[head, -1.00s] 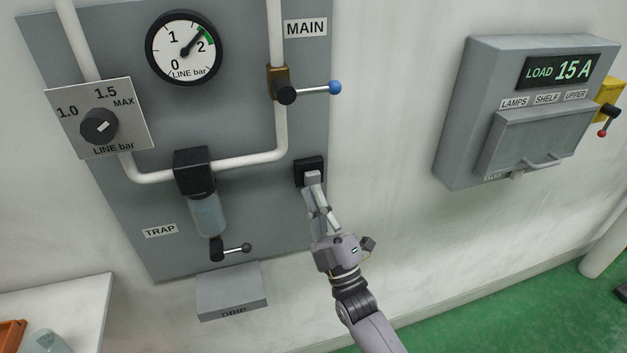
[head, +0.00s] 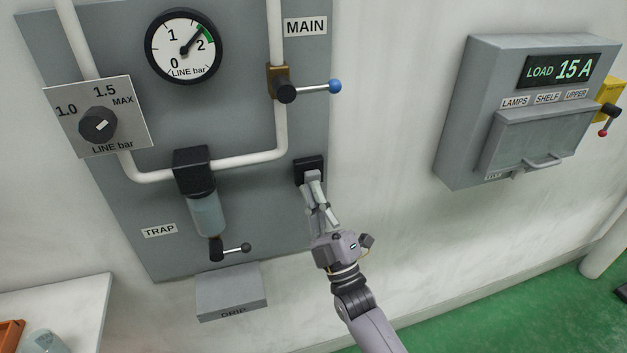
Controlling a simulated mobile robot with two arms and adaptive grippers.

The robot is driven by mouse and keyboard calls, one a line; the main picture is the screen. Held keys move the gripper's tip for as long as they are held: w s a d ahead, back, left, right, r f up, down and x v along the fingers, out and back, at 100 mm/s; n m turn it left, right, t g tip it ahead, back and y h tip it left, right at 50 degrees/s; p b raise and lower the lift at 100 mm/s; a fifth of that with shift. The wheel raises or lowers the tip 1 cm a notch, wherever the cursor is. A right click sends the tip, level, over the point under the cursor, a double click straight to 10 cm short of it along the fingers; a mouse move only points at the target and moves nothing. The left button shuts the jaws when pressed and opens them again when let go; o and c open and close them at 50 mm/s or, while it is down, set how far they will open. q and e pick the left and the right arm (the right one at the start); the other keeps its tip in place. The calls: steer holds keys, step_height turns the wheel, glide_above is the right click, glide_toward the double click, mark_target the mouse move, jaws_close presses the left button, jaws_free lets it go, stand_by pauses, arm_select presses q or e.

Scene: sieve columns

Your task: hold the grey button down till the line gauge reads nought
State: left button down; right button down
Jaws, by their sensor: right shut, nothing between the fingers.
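The line gauge (head: 183,46) is a white dial with a black rim at the upper left. Its needle points up and right, between 1 and 2 near the green band, well away from 0. The button's black housing (head: 308,163) sits low on the right edge of the grey panel. My right gripper (head: 312,176) is shut and empty, its fingertips at the front of this housing. The fingers cover the grey button, so I cannot tell whether it is pressed in. My left gripper is not in view.
A blue-tipped valve lever (head: 318,88) sticks out to the right above the button. The trap bowl (head: 208,214) and drip tray (head: 231,291) are at the left. A load box (head: 455,110) hangs at the right, with bare wall between.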

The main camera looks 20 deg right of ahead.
steer(key=shift+w+b, duration=0.3)
steer(key=shift+w, duration=0.3)
stand_by(0.6)
steer(key=shift+s, duration=0.1)
stand_by(1.4)
steer(key=shift+s+p, duration=0.4)
steer(key=shift+s, duration=0.5)
steer(key=shift+s+d+p, duration=0.1)
steer(key=shift+s+p, duration=0.8)
steer(key=shift+s, duration=1.6)
